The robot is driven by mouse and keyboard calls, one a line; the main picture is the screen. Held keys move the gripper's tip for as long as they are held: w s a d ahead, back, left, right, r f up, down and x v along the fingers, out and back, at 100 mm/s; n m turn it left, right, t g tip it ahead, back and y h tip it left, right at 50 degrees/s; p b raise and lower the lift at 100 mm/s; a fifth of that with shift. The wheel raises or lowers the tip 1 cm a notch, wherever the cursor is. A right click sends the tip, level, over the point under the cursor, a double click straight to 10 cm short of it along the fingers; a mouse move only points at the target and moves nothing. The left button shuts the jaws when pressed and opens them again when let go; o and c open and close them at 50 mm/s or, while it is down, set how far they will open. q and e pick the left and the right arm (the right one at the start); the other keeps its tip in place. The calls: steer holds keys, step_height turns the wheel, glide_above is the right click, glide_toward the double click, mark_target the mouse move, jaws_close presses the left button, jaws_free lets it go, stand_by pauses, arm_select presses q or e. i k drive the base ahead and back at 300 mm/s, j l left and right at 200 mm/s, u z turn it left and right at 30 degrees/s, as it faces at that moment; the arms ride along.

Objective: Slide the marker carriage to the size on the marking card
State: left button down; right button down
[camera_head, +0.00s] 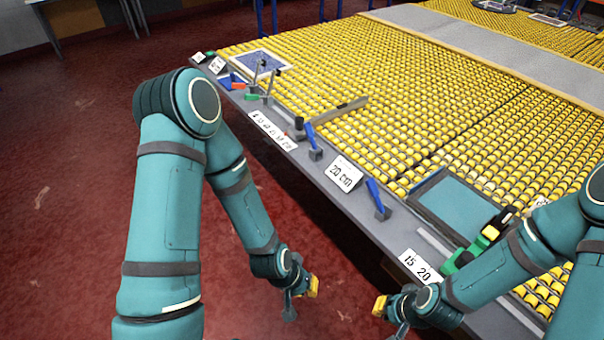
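A white scale strip (272,130) with a row of small numbers lies along the near edge of the table. A small dark upright block (299,127), which looks like the marker carriage, stands by its right end, with a tiny red mark beside it. The number it stands at is too small to read. A white card (344,173) reading "20 cm" stands to the right of the strip. My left gripper (301,297) hangs in front of the table edge, apart from the strip. My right gripper (389,317) is low near the edge, apart from the carriage. Neither visibly holds anything.
Blue-handled clamps (312,140) stand along the edge. A second card (420,267) reads "15 20". A green and black tool (477,247) lies near my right arm, by a blue-grey panel (455,205). Yellow rollers (400,75) cover the tabletop. A grey bar (340,110) lies behind the carriage.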

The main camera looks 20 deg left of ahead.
mark_target(462, 258)
steer(key=i+u, duration=0.3)
steer(key=i, duration=0.15)
steer(key=k, duration=0.15)
steer(key=k+j+z, duration=0.1)
steer(key=z, duration=1)
steer(key=j+z, duration=0.15)
steer(key=z, duration=0.25)
